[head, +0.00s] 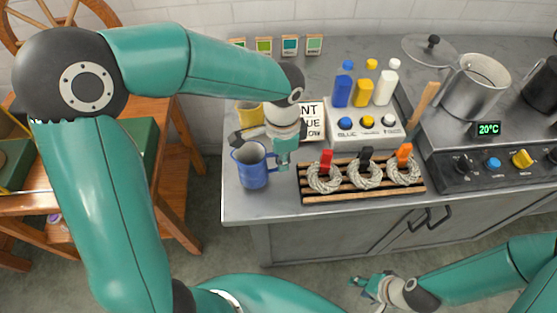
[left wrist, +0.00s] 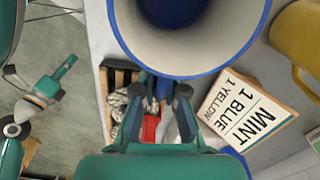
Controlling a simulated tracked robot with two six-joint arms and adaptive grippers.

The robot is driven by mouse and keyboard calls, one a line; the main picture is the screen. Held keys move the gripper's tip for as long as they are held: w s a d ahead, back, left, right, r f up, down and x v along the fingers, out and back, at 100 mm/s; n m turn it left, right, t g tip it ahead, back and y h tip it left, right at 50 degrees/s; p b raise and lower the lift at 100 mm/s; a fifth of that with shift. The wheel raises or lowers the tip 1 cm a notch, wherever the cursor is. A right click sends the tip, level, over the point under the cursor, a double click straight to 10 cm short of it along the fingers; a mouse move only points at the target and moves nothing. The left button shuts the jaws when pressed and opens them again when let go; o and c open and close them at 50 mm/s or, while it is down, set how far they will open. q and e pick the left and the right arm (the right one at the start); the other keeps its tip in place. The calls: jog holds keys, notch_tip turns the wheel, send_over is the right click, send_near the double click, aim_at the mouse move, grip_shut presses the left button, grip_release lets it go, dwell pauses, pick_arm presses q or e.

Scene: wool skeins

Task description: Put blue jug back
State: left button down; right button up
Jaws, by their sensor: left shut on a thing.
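The blue jug (head: 254,170) is upright at the front left corner of the grey counter, with its handle towards the right. My left gripper (head: 281,160) is shut on the jug's handle side. In the left wrist view the jug's blue rim and pale inside (left wrist: 190,50) fill the top, with the fingers (left wrist: 160,88) at its handle. I cannot tell whether the jug's base touches the counter. My right gripper (head: 366,286) is low in front of the counter, away from everything; its finger opening is too small to judge.
A yellow jug (head: 249,113) and a recipe card (head: 312,122) stand behind the blue jug. A slatted rack (head: 342,190) with several skeins is close on the right. Dye bottles (head: 363,92), a steel pot (head: 474,90) and a hob stand further right. The counter's left edge is near.

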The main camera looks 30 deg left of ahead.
pick_arm(q)
jog(key=shift+f, duration=0.8)
jog(key=shift+f, duration=0.15)
jog(key=c, duration=1.2)
grip_release()
notch_tip(320, 180, up, 12)
jog(key=shift+r+p, duration=0.2)
jog(key=shift+p, duration=0.2)
